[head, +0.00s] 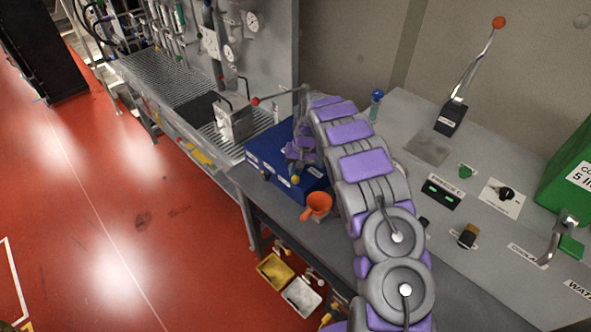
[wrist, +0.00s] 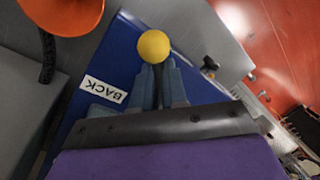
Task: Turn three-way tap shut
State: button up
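The three-way tap appears to be the blue box (head: 266,160) on the bench, with a lever ending in a yellow ball knob (head: 296,180). Other labels on the box are too small to read.
A metal box with a handle (head: 236,120) is behind left. A red-knobbed lever (head: 470,72) and a green container (head: 571,180) are at the right.

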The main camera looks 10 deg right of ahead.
grip_shut()
dwell(0.5)
jog(key=shift+a, duration=0.1)
dwell(0.6)
jog(key=m, duration=0.1)
jog(key=a+m, duration=0.1)
jog(key=m+p, duration=0.1)
jog(key=m, duration=0.1)
jog(key=shift+w+a+t, duration=0.1)
jog(key=shift+a+t, duration=0.2)
jog(key=shift+t, duration=0.1)
jog(key=shift+w+a+m+t+h+p, duration=0.15)
jog(key=shift+w+a+m+p, duration=0.15)
jog(key=shift+m, duration=0.65)
jog(key=shift+w+a+m+t+h+p, duration=0.1)
jog(key=shift+w+a+m+h+p, duration=0.2)
jog(key=shift+m, duration=0.6)
jog(key=shift+w+a+m+t+h+p, duration=0.1)
jog(key=shift+w+a+m+t+p, duration=0.2)
jog(key=shift+m, duration=0.65)
jog(key=shift+s+d, duration=0.1)
jog(key=shift+s, duration=0.05)
jog(key=o, duration=0.5)
grip_release()
